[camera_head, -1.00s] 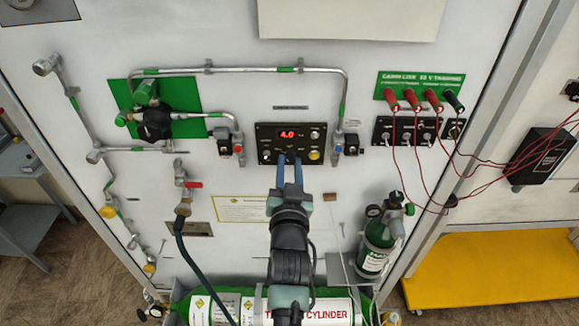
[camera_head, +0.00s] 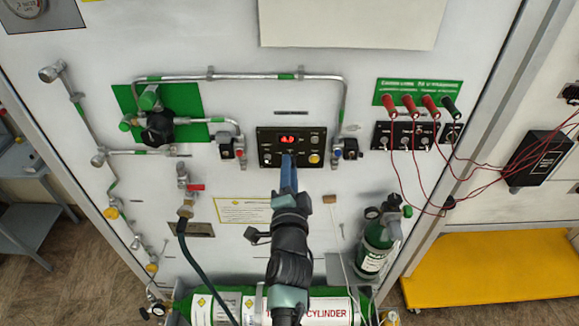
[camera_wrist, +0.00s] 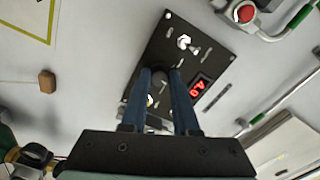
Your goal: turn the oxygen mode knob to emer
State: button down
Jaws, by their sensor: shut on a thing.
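The black control panel (camera_head: 267,155) is on the white wall board, with a lit red display (camera_head: 287,139) in its upper middle. The panel also shows tilted in the wrist view (camera_wrist: 219,62). My gripper (camera_head: 288,153) reaches up to the lower middle of the panel. In the wrist view its two blue fingers (camera_wrist: 160,72) are shut on a dark round knob (camera_wrist: 159,79), which sits between the tips. In the head view the fingers hide this knob. The knob's pointer and the mode labels are too small or covered to read.
A silver toggle (camera_wrist: 184,42) and a yellow button (camera_head: 314,158) are on the same panel. Valves with a red knob (camera_head: 239,153) and a blue knob (camera_head: 337,153) flank it. A green bottle (camera_head: 375,245) stands lower right. A hose (camera_head: 187,260) hangs lower left.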

jog(key=shift+m+p, duration=0.8)
jog(key=shift+m, duration=3.5)
jog(key=c, duration=0.7)
grip_release()
jog(key=shift+o, duration=0.2)
jog(key=s+p, duration=0.4)
jog(key=s, duration=0.9)
jog(key=shift+p, duration=0.35)
